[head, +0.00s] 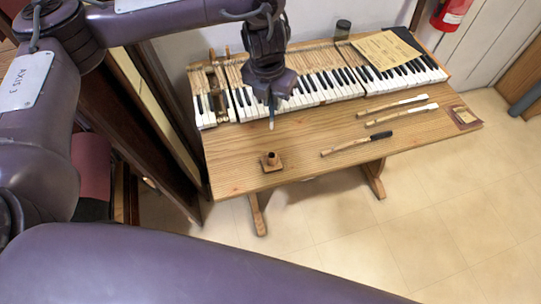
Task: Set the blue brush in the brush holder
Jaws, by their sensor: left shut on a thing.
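My left gripper (271,101) hangs over the table in front of the piano keys, pointing down. It is shut on the blue brush (271,119), a thin stick of which only a short pale lower part shows below the fingers. The rest of the brush is hidden by the gripper and wrist. The brush holder (271,161) is a small brown cup on a square wooden base near the table's front left. In the picture the brush tip is above the holder and apart from it. My right gripper is not in view.
The wooden table (235,165) carries a keyboard (315,92). A yellow sheet (385,50) and a dark jar (342,29) are at the back.

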